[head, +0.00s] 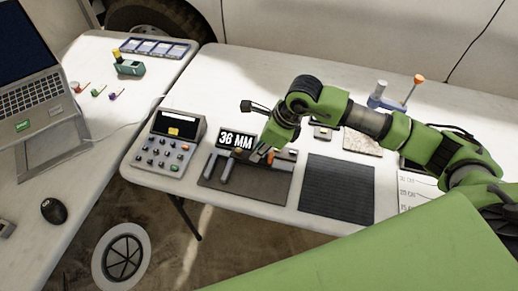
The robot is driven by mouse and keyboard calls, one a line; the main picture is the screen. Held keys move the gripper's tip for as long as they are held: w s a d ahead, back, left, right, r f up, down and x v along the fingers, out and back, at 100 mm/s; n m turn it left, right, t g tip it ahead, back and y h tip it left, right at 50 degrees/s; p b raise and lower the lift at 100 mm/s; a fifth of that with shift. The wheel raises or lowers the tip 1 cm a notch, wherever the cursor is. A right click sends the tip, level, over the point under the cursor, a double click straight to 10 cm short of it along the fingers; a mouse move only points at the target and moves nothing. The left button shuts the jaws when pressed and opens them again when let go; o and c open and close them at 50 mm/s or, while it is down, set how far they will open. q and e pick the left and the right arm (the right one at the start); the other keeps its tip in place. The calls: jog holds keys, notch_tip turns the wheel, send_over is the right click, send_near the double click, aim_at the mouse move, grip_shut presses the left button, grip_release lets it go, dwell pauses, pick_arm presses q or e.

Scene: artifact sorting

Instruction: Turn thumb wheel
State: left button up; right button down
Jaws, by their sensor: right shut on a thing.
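A grey measuring device with sliding jaws (224,171) lies on a dark mat (240,190) on the white table. Its display (236,140) reads 36 MM. An orange part (284,155) shows at its right side. My right gripper (262,156) reaches down onto the device's upper middle, just right of the display. It is shut on a small part there, most likely the thumb wheel, which the fingers hide. My left gripper is not in view.
A grey keypad device (164,158) stands left of the mat. A dark ribbed pad (338,188) lies to the right. A blue stand (378,96) and an orange-topped tool (417,84) are behind my arm. A laptop (35,100) and mouse (54,210) occupy the left table.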

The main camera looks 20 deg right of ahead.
jog(key=shift+a+f+m+t+h+b, duration=0.15)
jog(key=shift+m+t+h+b, duration=0.15)
jog(key=shift+m+b, duration=0.5)
jog(key=shift+m, duration=0.6)
jog(key=c, duration=1.9)
grip_release()
jog(key=shift+s, duration=0.1)
jog(key=shift+r, duration=0.25)
jog(key=v, duration=1.2)
jog(key=shift+s, duration=0.15)
jog(key=shift+f, duration=0.2)
